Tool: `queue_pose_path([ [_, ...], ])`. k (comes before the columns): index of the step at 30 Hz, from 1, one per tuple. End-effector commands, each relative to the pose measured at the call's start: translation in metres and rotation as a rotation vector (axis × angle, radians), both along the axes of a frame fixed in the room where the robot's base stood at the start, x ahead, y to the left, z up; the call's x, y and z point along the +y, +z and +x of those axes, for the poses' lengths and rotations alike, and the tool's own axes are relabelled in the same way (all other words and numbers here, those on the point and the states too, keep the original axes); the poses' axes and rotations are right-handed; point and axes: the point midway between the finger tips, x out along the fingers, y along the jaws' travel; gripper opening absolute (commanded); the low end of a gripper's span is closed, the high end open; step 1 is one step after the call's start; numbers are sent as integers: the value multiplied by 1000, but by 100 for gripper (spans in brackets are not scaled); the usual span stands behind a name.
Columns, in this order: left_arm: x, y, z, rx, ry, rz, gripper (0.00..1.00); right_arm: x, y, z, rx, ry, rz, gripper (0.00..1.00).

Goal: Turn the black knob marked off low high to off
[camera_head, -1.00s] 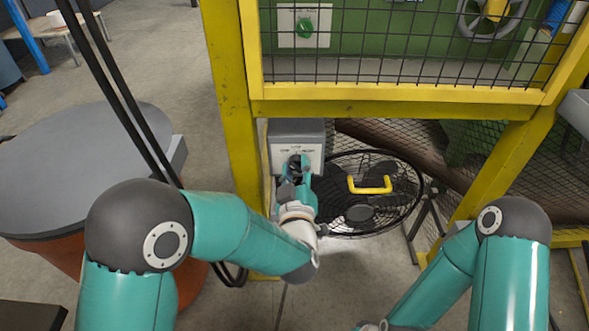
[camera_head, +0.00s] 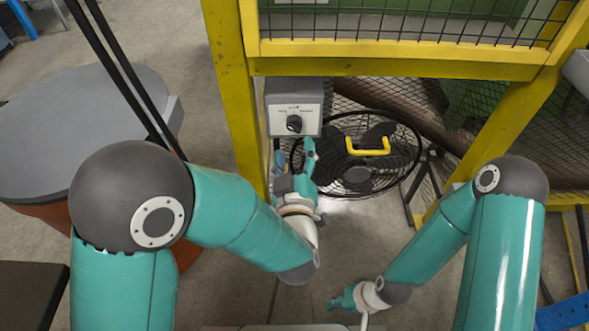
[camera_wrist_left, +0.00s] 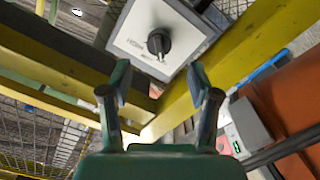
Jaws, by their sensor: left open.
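The black knob (camera_head: 294,124) sits on the pale face plate of a grey control box (camera_head: 294,84) beside a yellow post. It also shows in the left wrist view (camera_wrist_left: 158,43), just beyond the fingertips. Small print surrounds it, too small to read surely, and I cannot tell which mark it points to. My left gripper (camera_head: 294,159) is open and empty, just in front of and below the knob, not touching it. Its two spread fingers show in the left wrist view (camera_wrist_left: 160,82). My right gripper (camera_head: 343,299) hangs low near the bottom middle, away from the box; its finger opening is unclear.
A black round fan (camera_head: 358,176) with a yellow handle (camera_head: 372,147) stands right of the box. A yellow frame (camera_head: 390,63) with wire mesh surrounds the area. A grey-topped round container (camera_head: 70,130) stands at the left. Bare floor lies in front of the fan.

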Motion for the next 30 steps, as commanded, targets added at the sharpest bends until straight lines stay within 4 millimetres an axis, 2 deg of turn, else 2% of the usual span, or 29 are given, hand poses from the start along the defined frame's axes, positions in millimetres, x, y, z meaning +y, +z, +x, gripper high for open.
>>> queue_pose_path([
  [3,0,0,-23,-1,-3,2,61,0,0,0,0,0,0,40],
  [9,0,0,-45,0,-1,1,61,0,0,0,0,0,0,40],
  [30,1,-1,-46,0,2,-1,61,0,-1,0,0,0,0,40],
])
